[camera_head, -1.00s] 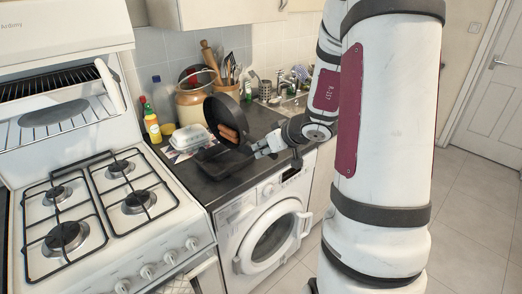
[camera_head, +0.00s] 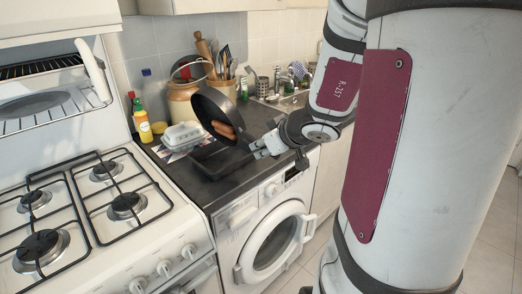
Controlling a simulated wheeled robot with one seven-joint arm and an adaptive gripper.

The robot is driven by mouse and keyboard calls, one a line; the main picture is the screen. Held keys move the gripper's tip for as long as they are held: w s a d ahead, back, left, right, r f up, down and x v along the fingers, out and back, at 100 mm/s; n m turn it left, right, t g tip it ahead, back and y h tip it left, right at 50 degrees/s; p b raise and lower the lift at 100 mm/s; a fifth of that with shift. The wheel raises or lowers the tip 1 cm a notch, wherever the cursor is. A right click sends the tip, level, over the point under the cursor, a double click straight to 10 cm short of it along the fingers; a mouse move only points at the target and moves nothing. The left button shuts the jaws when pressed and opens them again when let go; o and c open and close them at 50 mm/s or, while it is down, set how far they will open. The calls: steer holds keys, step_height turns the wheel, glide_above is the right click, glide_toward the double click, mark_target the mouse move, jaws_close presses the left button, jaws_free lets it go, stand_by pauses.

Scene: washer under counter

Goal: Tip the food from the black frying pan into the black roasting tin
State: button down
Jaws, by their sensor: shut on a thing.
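The black frying pan (camera_head: 211,106) is held tilted steeply on its side above the counter, its inside facing the camera. The food, brown sausage-like pieces (camera_head: 224,130), lies against the lower part of the pan's inside. The black roasting tin (camera_head: 207,162) sits on the dark counter below the pan, partly hidden by it; I see no food in its visible part. My gripper (camera_head: 262,150) is at the pan's lower right, shut on the pan's handle, which is mostly hidden by the fingers.
A white carton (camera_head: 184,135) and a yellow bottle (camera_head: 142,122) stand left of the tin. A utensil crock (camera_head: 222,88) and a large jar (camera_head: 184,98) are behind the pan. The gas hob (camera_head: 80,205) is at left, the washer (camera_head: 268,240) below the counter.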

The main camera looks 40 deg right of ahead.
steer(key=shift+a+f+h+b, duration=0.25)
steer(key=shift+a+b, duration=0.2)
steer(key=shift+b, duration=0.95)
steer(key=shift+w+a+n+b, duration=0.15)
steer(key=shift+n+b, duration=0.15)
steer(key=shift+b, duration=0.45)
steer(key=shift+a+h+b, duration=0.15)
steer(key=shift+h+b, duration=0.1)
steer(key=shift+b, duration=0.5)
steer(key=b, duration=0.3)
steer(key=shift+s+a+f+h+b, duration=0.2)
steer(key=shift+a+f+h+b, duration=0.05)
steer(key=shift+a+h+b, duration=0.1)
steer(key=a+b, duration=0.1)
steer(key=b, duration=0.2)
steer(key=shift+s+f+n+t+h, duration=0.1)
steer(key=shift+f+n+t+h, duration=0.05)
steer(key=shift+n+t+h, duration=0.2)
